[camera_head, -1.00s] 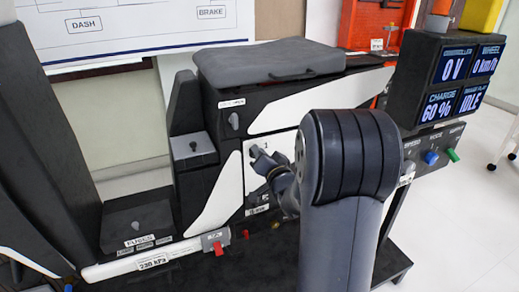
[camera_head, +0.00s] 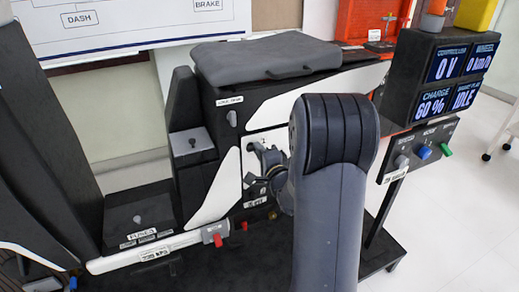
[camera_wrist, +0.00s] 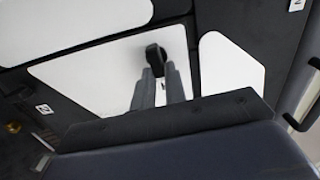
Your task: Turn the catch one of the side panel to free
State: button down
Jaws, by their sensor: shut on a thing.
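The side panel (camera_head: 281,136) is a white plate on the dark body of the rig, partly hidden by my arm in the head view. In the wrist view the white panel (camera_wrist: 105,72) fills the middle left. Catch one (camera_wrist: 155,54) is a small dark knob near the panel's right part. My gripper (camera_wrist: 158,74) is shut on it, with one grey finger at each side. In the head view my gripper (camera_head: 262,158) is at the panel's face and covers most of the catch.
A grey seat (camera_head: 268,57) sits above the panel. A red-tipped lever (camera_head: 212,234) is low on the left. A display block (camera_head: 458,70) and a switch box (camera_head: 425,152) stand at the right. My forearm hides the rig's middle right.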

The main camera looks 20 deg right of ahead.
jog(key=shift+f+m, duration=0.1)
jog(key=shift+m, duration=0.3)
jog(key=c, duration=1.4)
grip_release()
jog(key=shift+c, duration=0.2)
jog(key=s+p, duration=0.1)
jog(key=s, duration=0.9)
jog(key=shift+s, duration=0.4)
jog(key=shift+w, duration=0.15)
